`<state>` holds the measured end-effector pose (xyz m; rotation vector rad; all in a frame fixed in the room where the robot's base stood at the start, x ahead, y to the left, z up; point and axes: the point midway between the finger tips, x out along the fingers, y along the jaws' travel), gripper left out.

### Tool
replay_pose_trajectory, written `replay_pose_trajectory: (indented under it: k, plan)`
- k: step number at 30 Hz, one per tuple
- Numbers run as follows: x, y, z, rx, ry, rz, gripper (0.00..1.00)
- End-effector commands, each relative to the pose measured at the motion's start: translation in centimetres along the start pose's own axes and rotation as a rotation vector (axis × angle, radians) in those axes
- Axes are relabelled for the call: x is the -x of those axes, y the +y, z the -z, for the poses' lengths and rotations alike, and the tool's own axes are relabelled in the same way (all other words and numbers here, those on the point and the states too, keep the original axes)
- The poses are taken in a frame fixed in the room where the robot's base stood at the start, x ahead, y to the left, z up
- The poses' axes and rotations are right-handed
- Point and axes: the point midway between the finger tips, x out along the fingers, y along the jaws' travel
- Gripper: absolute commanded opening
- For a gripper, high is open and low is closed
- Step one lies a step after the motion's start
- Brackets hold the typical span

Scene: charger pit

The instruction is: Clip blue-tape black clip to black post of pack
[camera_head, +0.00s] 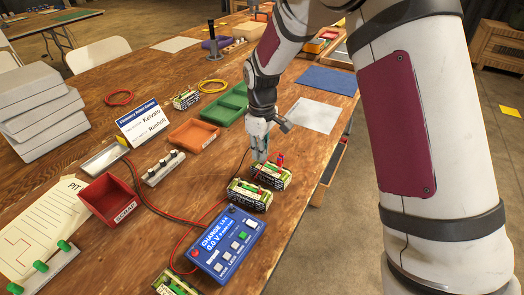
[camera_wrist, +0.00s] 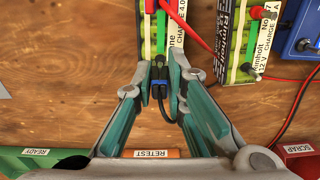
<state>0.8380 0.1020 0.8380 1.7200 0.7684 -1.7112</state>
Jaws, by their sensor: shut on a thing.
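My gripper (camera_head: 259,152) points down over the far battery pack (camera_head: 270,177) on the wooden table. In the wrist view my gripper (camera_wrist: 161,62) is shut on the black clip (camera_wrist: 159,73), which has blue tape (camera_wrist: 158,91) at its cable end. The clip lies between the fingertips, at the near end of the pack (camera_wrist: 176,25), which has a green strip and a white label. The black post is hidden by the fingers and clip, so I cannot tell whether they touch. A red lead (camera_wrist: 199,35) runs beside the pack.
A second pack (camera_head: 249,196) stands close by. The blue charger (camera_head: 226,243) reads 0.0 V, with red and black leads running over the table. A red SCRAP tray (camera_head: 108,199), an orange tray (camera_head: 194,134) and a green tray (camera_head: 226,104) stand to the left.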

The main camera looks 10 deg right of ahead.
Motion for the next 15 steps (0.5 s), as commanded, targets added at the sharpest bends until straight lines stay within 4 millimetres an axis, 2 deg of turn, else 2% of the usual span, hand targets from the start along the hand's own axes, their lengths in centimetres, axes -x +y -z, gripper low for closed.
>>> replay_pose_trajectory:
  k: [14, 15]
  plan:
    - [-0.09, -0.01, 0.00, 0.000, 0.000, 0.000, 0.00]
    - [-0.09, -0.01, 0.00, 0.000, 0.000, 0.000, 0.17]
